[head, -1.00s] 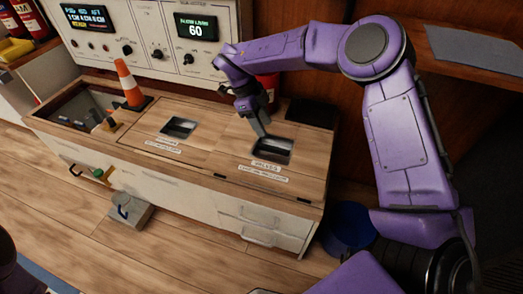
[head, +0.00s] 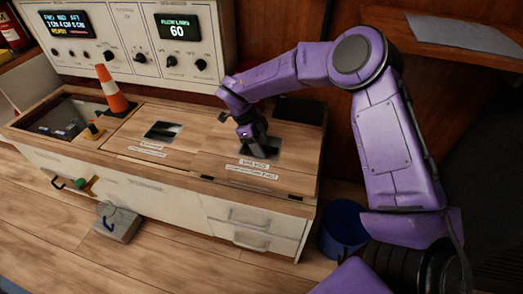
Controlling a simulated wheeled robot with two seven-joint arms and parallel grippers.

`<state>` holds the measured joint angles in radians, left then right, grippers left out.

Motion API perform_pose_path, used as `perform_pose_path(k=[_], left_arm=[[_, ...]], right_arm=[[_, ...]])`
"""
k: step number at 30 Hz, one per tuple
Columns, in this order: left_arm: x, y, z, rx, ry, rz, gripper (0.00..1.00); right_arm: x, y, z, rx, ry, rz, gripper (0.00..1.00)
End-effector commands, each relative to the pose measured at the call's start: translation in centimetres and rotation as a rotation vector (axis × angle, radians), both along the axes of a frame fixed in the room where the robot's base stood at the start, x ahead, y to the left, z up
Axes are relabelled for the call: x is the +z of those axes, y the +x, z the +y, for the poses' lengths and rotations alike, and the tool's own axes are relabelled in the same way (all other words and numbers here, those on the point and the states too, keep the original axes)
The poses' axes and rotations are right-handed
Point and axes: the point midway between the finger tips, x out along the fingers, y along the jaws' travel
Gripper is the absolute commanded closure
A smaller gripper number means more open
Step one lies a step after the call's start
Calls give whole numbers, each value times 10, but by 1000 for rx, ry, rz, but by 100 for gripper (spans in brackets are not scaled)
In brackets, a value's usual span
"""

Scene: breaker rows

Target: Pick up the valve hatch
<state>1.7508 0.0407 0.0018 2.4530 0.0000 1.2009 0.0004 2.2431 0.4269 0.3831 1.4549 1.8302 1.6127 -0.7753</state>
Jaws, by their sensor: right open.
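The valve hatch (head: 296,161) is the right wooden panel in the top of the long bench. It lies flat in its opening, with a dark recessed grip (head: 270,149) and a white label (head: 254,163) in front of it; the small print is hard to read. My right gripper (head: 246,152) is open and points down at the left part of this recess, hiding some of it. Whether the fingertips touch the recess I cannot tell. My left gripper is not in view.
A second panel with a recess (head: 162,131) lies left of the hatch. An orange cone (head: 112,92) stands beyond it, by an open bay (head: 62,118). A control panel (head: 130,40) rises behind. A blue bucket (head: 343,228) and a grey block (head: 118,224) are on the floor.

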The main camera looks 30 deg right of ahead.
Motion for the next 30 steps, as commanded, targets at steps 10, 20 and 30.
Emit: perform_pose_path(k=[10, 20, 30], left_arm=[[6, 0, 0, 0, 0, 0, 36], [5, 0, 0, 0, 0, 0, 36], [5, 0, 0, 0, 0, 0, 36]], right_arm=[[-3, 0, 0, 1, 2, 0, 55], [-4, 0, 0, 1, 0, 0, 100], [-4, 0, 0, 0, 0, 0, 100]])
